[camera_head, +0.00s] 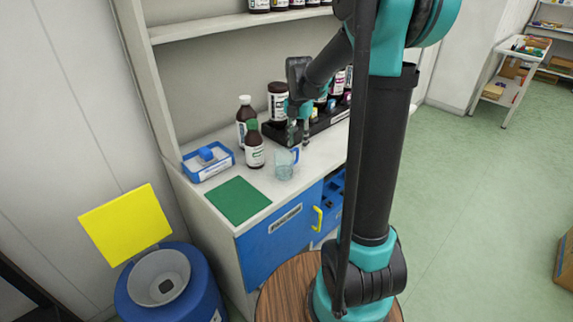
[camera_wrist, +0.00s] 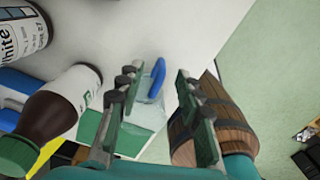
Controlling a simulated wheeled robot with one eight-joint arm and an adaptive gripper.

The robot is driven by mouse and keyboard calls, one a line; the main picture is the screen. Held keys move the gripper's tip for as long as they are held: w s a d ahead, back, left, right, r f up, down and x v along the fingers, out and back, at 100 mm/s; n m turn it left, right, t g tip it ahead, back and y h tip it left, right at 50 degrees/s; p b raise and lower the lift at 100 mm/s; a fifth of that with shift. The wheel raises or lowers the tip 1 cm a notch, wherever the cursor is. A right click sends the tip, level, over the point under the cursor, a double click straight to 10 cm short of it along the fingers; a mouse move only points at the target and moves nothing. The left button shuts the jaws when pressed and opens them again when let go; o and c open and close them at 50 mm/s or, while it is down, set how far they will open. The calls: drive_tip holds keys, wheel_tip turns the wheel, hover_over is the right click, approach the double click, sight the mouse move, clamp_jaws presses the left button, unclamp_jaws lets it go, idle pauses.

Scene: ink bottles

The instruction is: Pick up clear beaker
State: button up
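The clear beaker (camera_head: 284,170) stands on the white counter near its front edge. It has a blue handle (camera_head: 296,155) on its right side. My gripper (camera_head: 298,134) is above and slightly behind the beaker, with its fingers pointing down. In the wrist view my gripper (camera_wrist: 158,74) is open, with nothing held between its fingers. The beaker (camera_wrist: 152,108) shows there beyond the fingers, partly hidden by the left one. Its handle (camera_wrist: 158,78) shows in the gap between them.
Brown bottles (camera_head: 255,150) stand just left of the beaker; one (camera_wrist: 60,108) looms close in the wrist view. A black rack (camera_head: 325,122) of bottles is behind my gripper. A green mat (camera_head: 237,201) and blue tray (camera_head: 208,162) lie left. A wooden round top (camera_head: 285,288) is below.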

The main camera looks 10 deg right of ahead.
sight(297, 158)
drive_tip(key=shift+s+f, duration=0.2)
drive_tip(key=shift+f, duration=2.8)
clamp_jaws()
